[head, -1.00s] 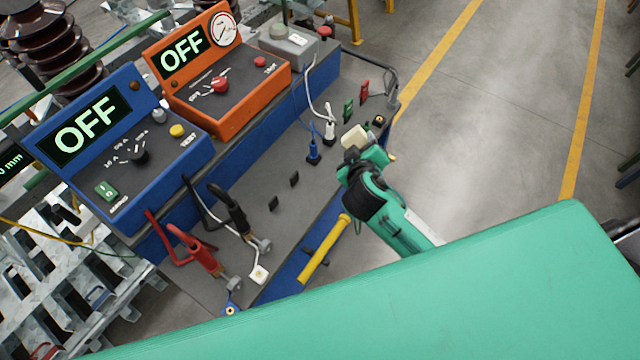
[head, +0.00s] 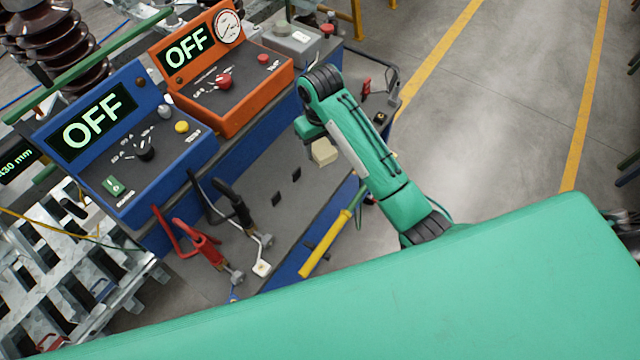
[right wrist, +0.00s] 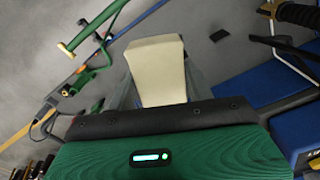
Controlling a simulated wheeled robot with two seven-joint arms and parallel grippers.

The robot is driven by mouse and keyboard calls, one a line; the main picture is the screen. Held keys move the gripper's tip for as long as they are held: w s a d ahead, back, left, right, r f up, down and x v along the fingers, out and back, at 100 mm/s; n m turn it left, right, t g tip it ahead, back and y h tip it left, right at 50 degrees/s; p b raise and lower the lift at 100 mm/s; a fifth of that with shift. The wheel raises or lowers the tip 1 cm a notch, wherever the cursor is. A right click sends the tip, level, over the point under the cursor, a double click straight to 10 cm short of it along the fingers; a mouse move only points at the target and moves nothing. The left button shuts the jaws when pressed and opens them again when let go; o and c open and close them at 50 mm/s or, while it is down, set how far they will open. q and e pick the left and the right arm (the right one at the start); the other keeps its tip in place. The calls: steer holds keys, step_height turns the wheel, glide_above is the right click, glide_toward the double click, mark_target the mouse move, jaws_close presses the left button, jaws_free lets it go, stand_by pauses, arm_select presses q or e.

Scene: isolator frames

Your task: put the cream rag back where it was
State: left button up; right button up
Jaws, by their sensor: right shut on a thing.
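The cream rag (head: 323,153) is a small pale block-like piece at the tip of my right gripper (head: 318,143). It also shows in the right wrist view (right wrist: 157,68), pointing away from the dark edge of my green hand. My right gripper is shut on it and holds it over the grey bench top (head: 268,225), toward the bench's right side. The rag appears clear of the bench, though its exact height is hard to tell. My right forearm hides the sockets and plugs behind it. My left gripper is not in view.
A blue box (head: 170,160) and an orange box (head: 250,95), both reading OFF, stand along the bench's back. Red (head: 203,248) and black (head: 238,205) clamps lie at the front left. A red plug (head: 366,87) stands farther back.

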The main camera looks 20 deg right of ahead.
steer(key=p, duration=0.3)
glide_above(320, 187)
step_height(320, 187, down, 12)
steer(key=shift+f, duration=0.25)
step_height(320, 187, down, 4)
steer(key=shift+f+p, duration=0.1)
steer(key=shift+p, duration=0.35)
steer(key=shift+w+f, duration=0.1)
steer(key=shift+f, duration=0.15)
steer(key=shift+f, duration=0.1)
steer(key=o, duration=0.9)
step_height(320, 187, up, 12)
steer(key=shift+r+b, duration=0.15)
steer(key=shift+b, duration=0.95)
